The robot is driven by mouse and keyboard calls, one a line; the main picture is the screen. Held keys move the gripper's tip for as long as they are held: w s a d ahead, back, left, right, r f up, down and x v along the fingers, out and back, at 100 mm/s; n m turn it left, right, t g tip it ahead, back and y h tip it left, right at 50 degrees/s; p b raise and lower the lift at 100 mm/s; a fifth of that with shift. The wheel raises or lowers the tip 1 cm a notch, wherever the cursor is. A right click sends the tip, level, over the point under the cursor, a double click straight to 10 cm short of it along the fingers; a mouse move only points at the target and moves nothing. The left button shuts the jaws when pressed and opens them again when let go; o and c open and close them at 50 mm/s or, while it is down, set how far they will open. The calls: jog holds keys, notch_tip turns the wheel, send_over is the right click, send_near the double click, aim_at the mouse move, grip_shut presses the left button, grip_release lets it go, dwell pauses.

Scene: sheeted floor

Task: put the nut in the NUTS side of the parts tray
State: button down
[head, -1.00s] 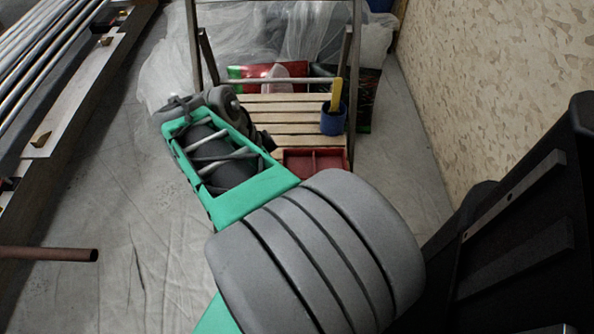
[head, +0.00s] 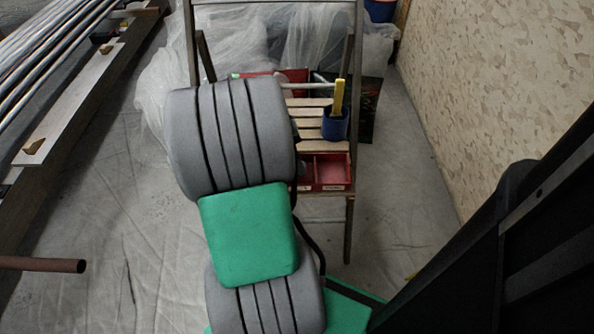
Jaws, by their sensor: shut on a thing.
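The red parts tray (head: 333,186) sits at the front right of a slatted wooden shelf. A divider splits it into two compartments. The right compartment looks empty; the left one is partly covered by my arm, and a small dark grey shape shows in it, too unclear to name. Small pale lettering on the front wall is too small to read. My grey and green arm stands in front of the tray's left side and hides my gripper. The nut is not visible, so I cannot see what my gripper holds.
A blue cup (head: 335,126) with a yellow-handled thing in it stands on the slatted shelf (head: 308,123) behind the tray. The metal frame's legs (head: 348,230) rise around the shelf. Plastic sheeting (head: 160,120) lies behind. A patterned wall (head: 480,90) is at right; pipes lie at left.

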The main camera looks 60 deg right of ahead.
notch_tip(320, 180, down, 2)
jog(key=shift+f, duration=0.15)
jog(key=shift+a, duration=0.1)
jog(key=shift+f+b, duration=0.15)
jog(key=shift+b, duration=0.2)
jog(key=c, duration=1.1)
grip_release()
jog(key=p+v, duration=0.5)
jog(key=v, duration=0.7)
jog(key=w+a+n+t, duration=0.2)
jog(key=w+a+n, duration=0.4)
jog(key=w+a+n+t+y, duration=0.1)
jog(key=w+a+n, duration=0.1)
jog(key=a+n, duration=0.8)
jog(key=w+a+n+t+y, duration=0.2)
jog(key=a+n, duration=0.9)
jog(key=a, duration=0.7)
jog(key=shift+n, duration=0.3)
